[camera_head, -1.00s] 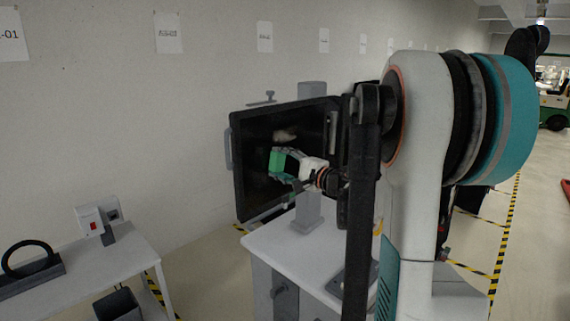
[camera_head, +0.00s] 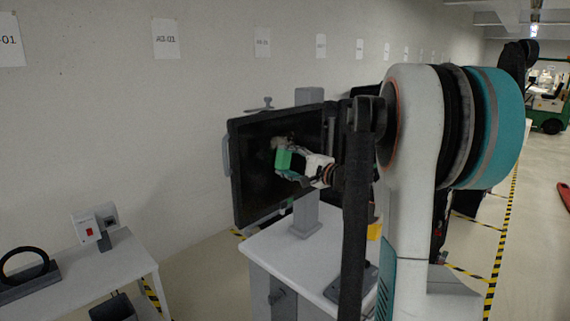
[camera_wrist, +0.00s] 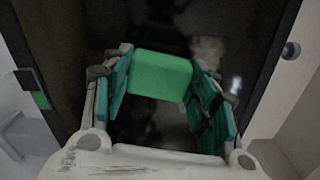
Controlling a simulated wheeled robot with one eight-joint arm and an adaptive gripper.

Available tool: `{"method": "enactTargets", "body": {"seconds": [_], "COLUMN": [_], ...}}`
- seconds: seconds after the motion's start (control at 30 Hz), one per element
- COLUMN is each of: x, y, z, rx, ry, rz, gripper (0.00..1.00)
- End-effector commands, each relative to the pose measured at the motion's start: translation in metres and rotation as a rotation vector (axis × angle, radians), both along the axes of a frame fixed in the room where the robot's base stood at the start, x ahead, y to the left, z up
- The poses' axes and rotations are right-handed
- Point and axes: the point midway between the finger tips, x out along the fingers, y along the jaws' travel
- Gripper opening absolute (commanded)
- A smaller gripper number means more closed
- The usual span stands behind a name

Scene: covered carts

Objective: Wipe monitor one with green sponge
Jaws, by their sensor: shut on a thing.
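The green sponge (camera_head: 284,160) is between the fingers of my gripper (camera_head: 291,163), which is shut on it. In the wrist view the green sponge (camera_wrist: 160,76) sits across the tips of the teal finger pads of my gripper (camera_wrist: 163,88). The monitor (camera_head: 250,165) stands on a grey post above a white cart, its dark screen facing me. The sponge is in front of the screen; I cannot tell whether it touches. A pale smudge shows on the dark screen (camera_wrist: 205,50), just past the sponge. My arm hides the monitor's right part.
The white cart (camera_head: 290,255) stands under the monitor, with a grey cabinet below. A side table (camera_head: 95,262) at the left bears a black ring stand and a box with a red switch (camera_head: 90,230). A wall rises behind.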

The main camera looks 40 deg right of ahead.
Motion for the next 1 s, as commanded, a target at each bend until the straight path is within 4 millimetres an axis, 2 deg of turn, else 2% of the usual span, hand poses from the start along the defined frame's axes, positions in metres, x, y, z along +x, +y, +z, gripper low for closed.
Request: {"method": "enactTargets", "body": {"seconds": [0.4,0.67,1.0], "x": [0.005,0.006,0.006], "y": [-0.03,-0.039,-0.065], "z": [-0.001,0.0,0.0], "rx": [0.0,0.0,0.0], "ry": [0.0,0.0,0.0], "rz": [-0.001,-0.002,-0.001], "gripper": [0.29,0.29,0.29]}}
